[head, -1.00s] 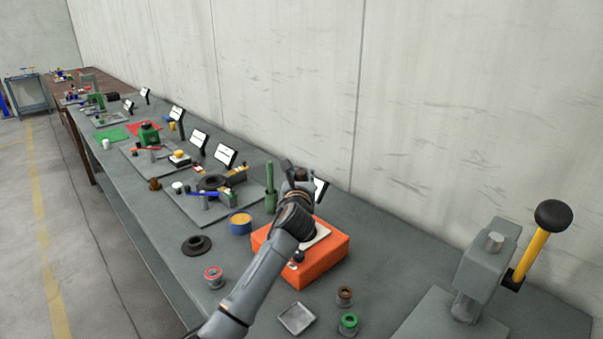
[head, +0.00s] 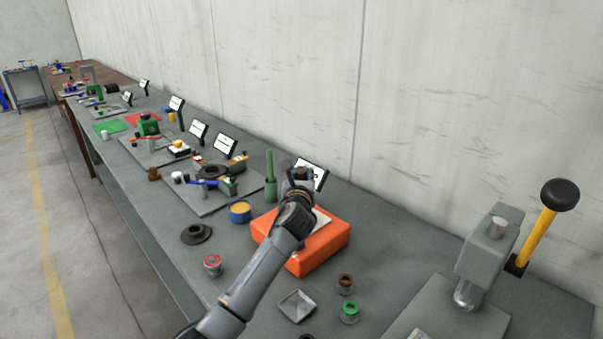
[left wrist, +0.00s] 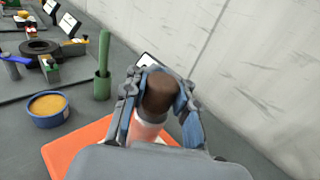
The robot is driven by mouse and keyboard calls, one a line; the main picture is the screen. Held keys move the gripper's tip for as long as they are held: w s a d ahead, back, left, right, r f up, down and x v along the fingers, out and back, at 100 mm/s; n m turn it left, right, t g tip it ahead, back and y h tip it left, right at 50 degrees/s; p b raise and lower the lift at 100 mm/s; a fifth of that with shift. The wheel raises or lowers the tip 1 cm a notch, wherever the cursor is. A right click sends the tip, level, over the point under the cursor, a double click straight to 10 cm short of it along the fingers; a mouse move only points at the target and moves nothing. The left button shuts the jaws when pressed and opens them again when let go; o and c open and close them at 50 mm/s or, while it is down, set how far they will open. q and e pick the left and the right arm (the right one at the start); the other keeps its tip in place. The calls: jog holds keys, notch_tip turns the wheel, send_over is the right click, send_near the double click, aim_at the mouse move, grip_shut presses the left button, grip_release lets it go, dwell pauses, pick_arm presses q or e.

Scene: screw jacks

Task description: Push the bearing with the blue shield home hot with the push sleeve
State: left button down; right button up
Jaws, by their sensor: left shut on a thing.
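My left gripper (head: 300,176) is above the orange block (head: 322,247), which has a pale plate on top. In the left wrist view its fingers (left wrist: 160,95) are shut on a round brown-topped piece (left wrist: 158,92). A pinkish-white part shows below the brown top; I cannot tell whether this is the push sleeve. I cannot make out a bearing with a blue shield. A red-ringed bearing-like piece (head: 213,265) stands left of the block. A brown-ringed one (head: 345,283) and a green-ringed one (head: 349,312) stand at its front right. My right gripper is not in view.
A blue tin (head: 240,213), a green holder with a rod (head: 270,188) and a black flanged ring (head: 196,234) stand left of the block. A square tray (head: 297,305) lies in front. A press (head: 487,262) with a yellow lever stands right. The wall runs behind the bench.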

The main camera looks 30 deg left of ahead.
pick_arm(q)
jog(key=shift+f+b, duration=0.45)
jog(key=shift+f, duration=0.55)
dwell(0.8)
jog(key=shift+s+f, duration=0.15)
jog(key=shift+f, duration=0.5)
jog(key=shift+r, duration=0.1)
jog(key=r+p, duration=0.2)
jog(key=shift+w+r+p, duration=0.2)
jog(key=shift+r+p, duration=0.1)
jog(key=shift+s+r+p, duration=0.1)
jog(key=shift+r+p, duration=0.65)
jog(key=shift+r, duration=0.1)
jog(key=shift+r+p, duration=3.6)
jog(key=shift+p, duration=0.35)
